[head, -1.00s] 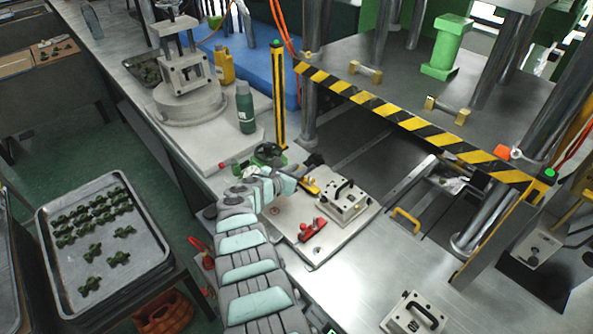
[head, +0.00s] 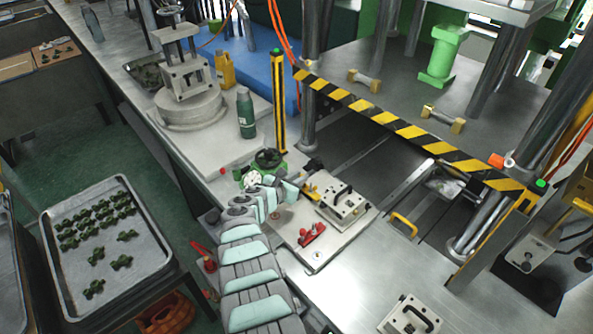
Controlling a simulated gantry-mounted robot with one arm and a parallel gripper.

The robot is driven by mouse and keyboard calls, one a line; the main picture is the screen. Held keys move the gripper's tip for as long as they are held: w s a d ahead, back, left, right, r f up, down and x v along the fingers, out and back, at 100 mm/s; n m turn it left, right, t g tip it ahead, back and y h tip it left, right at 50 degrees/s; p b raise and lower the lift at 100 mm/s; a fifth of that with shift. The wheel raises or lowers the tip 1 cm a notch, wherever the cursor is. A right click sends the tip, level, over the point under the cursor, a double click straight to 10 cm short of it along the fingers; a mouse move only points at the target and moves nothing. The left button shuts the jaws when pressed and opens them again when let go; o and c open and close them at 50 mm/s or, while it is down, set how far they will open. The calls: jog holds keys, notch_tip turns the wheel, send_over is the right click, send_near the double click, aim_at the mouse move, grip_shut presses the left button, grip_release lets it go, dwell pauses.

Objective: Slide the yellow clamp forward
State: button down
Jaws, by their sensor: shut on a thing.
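The yellow clamp (head: 312,192) sits on the pale fixture plate (head: 318,256), just left of the metal mold block (head: 343,208) with its black handle. My gripper (head: 305,187) is at the left end of the clamp, shut on it. My arm comes up from the bottom of the picture and partly hides the clamp's left end and the fingers. A red clamp (head: 312,234) lies on the same plate, nearer the camera and apart from my gripper.
A striped yellow-black barrier (head: 390,120) and post (head: 279,105) stand behind the plate. A green bottle (head: 246,114) is at the back left. A second handled block (head: 410,318) is at the front right. The metal table (head: 365,270) is bare between it and the plate.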

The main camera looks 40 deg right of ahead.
jog(key=shift+s+r+p, duration=0.15)
jog(key=shift+s+p, duration=0.75)
jog(key=shift+p, duration=0.3)
jog(key=shift+s+d, duration=0.15)
jog(key=shift+d, duration=0.05)
jog(key=c, duration=1.4)
grip_release()
jog(key=shift+s+a, duration=0.1)
jog(key=shift+s, duration=0.1)
jog(key=shift+o, duration=0.3)
jog(key=shift+w+a, duration=0.1)
